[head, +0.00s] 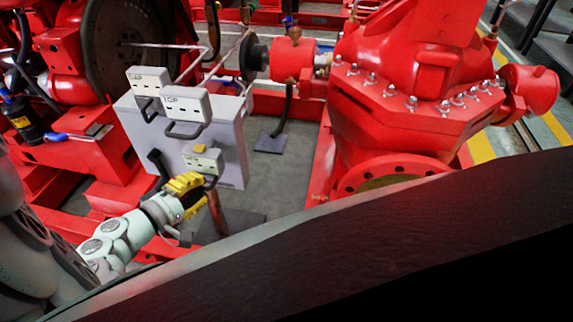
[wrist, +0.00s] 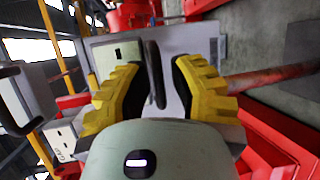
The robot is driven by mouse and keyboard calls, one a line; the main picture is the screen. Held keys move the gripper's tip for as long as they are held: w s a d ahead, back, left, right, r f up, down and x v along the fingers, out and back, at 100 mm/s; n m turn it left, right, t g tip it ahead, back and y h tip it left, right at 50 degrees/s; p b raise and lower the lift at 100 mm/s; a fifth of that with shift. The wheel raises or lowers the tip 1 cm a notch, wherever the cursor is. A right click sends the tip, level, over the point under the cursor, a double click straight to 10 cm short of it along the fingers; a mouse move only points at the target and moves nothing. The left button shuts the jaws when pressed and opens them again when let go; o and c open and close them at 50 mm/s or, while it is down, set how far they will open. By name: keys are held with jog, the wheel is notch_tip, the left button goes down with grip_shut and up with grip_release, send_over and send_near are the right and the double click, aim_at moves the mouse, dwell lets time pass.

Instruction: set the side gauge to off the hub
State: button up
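Three pale box-shaped gauges with dark loop handles are at the grey cabinet. The nearest gauge (head: 203,158) is low at its front, beside my gripper; its label is too small to read, so I cannot confirm it is the side gauge. In the wrist view its pale body (wrist: 113,57) shows beyond my fingers. My gripper (head: 188,191) has yellow fingers, which stand apart in the wrist view (wrist: 156,88). The gauge's dark handle (wrist: 154,72) is between them, with a gap on both sides. Whether the gauge touches the cabinet is unclear.
The middle gauge (head: 187,104), seemingly marked TOP, and the back gauge (head: 148,80) sit at the grey cabinet's (head: 230,137) top. A red pump casing (head: 415,115) stands right, and red engine parts (head: 85,150) left. A red-brown rod (head: 217,212) is close beside my gripper.

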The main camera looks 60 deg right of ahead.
jog(key=shift+o, duration=1.3)
jog(key=v, duration=1.2)
